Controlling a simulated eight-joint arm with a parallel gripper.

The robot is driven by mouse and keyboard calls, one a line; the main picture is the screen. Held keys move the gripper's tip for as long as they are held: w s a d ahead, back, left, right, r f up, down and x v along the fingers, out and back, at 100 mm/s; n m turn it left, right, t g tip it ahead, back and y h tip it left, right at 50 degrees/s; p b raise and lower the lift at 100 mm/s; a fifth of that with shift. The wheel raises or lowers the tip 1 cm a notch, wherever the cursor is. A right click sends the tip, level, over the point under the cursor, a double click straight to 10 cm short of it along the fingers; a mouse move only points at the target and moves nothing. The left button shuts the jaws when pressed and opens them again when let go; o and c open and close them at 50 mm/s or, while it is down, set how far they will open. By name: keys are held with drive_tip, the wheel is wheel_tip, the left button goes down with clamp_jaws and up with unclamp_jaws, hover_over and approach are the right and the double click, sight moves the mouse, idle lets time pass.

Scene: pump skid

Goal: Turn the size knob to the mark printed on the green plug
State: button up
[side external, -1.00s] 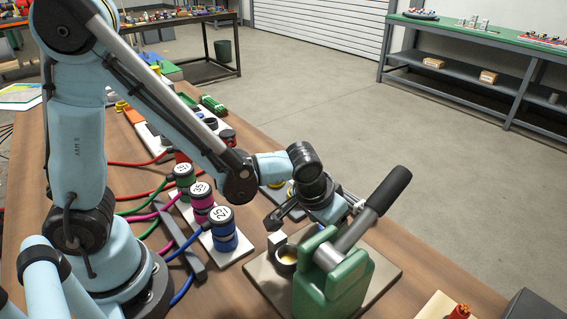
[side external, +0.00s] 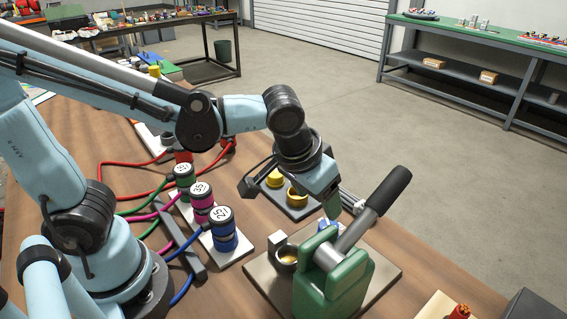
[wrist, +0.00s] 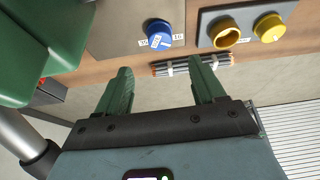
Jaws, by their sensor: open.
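The blue size knob (wrist: 159,35) sits on a grey plate in the wrist view, with small white labels on either side; the left one looks like 35, the right like 16. It also shows partly behind the green press in the side view (side external: 329,226). My gripper (wrist: 161,65) is open and empty, its two green fingers pointing toward the knob but apart from it. In the side view my gripper (side external: 332,203) hangs above the knob. The green plug (side external: 183,176) stands at the far end of the plug row; its white cap mark is too small to read surely.
A pink plug (side external: 202,198) and a blue plug (side external: 223,228) stand in the same row, cables trailing left. The green press body (side external: 325,280) with its black lever (side external: 388,190) stands close to my gripper.

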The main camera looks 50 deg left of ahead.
drive_tip(key=shift+v, duration=0.85)
drive_tip(key=s+a+t, duration=0.2)
drive_tip(key=s+a, duration=0.1)
drive_tip(key=a, duration=0.8)
drive_tip(key=shift+s+a+r+t, duration=0.2)
drive_tip(key=shift+a+t, duration=0.1)
drive_tip(key=shift+t, duration=0.1)
